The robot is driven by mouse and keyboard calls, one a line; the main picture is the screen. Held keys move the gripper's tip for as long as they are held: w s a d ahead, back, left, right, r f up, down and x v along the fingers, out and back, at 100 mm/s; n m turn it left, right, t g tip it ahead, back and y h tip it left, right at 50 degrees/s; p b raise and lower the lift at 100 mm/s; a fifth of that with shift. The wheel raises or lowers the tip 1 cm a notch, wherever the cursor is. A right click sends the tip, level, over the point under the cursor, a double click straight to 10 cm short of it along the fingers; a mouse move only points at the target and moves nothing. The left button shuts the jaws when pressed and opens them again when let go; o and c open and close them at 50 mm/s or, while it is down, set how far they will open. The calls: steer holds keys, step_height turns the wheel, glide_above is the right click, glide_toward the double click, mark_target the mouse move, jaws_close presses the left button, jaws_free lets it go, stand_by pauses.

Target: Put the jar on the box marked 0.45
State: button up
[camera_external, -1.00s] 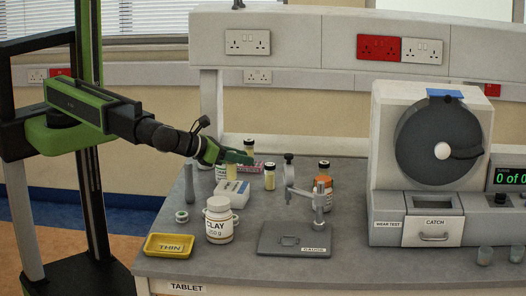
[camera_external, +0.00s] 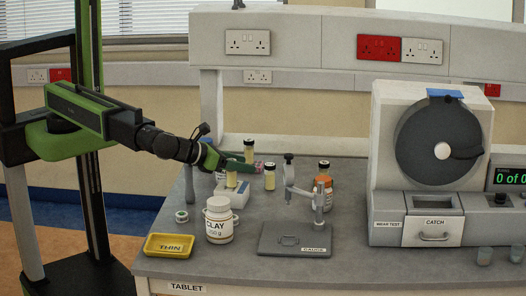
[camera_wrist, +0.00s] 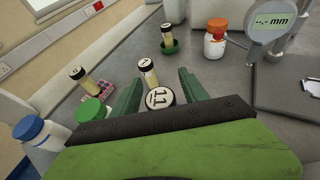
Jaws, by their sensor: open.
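The jar (camera_external: 231,180), pale yellow with a dark cap, is between my gripper's fingers and appears to stand on the small white-and-blue box (camera_external: 238,200). In the wrist view its round lid (camera_wrist: 159,98) shows between the fingers, with a little room at each side. My gripper (camera_external: 236,163) is open around the jar; its green fingers also show in the wrist view (camera_wrist: 158,92). The box's marking is too small to read, and my gripper hides the box in the wrist view.
Other yellow jars stand close by: one just beyond my fingers (camera_wrist: 148,72), one in a green dish (camera_wrist: 168,44), one by a pink block (camera_wrist: 79,77). The clay tub (camera_external: 219,222) is in front of the box. The gauge (camera_external: 295,240) stands to the right.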

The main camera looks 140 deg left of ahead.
steer(key=p+v, duration=0.4)
steer(key=v, duration=0.8)
steer(key=s+d+f+n+h+p, duration=0.1)
steer(key=d+f+n+h, duration=0.1)
steer(key=n, duration=0.2)
steer(key=s+d+f+n+t+h, duration=0.1)
steer(key=d+f+n+h, duration=0.1)
steer(key=n, duration=0.2)
steer(key=s+d+f+n+h+p, duration=0.1)
steer(key=d+f+n+h, duration=0.1)
steer(key=n, duration=0.2)
steer(key=shift+s+d+f+n+t+p, duration=0.15)
steer(key=shift+d+f+n+t+p, duration=0.1)
steer(key=shift+n+t+p, duration=0.1)
steer(key=s+d+f+n+g+h+b, duration=0.2)
steer(key=s+d+f+n+g+h, duration=0.2)
steer(key=s+d+f+n+h, duration=0.3)
steer(key=s+d+f+n, duration=0.1)
steer(key=s+d, duration=0.2)
steer(key=s, duration=0.2)
steer(key=shift+g, duration=0.35)
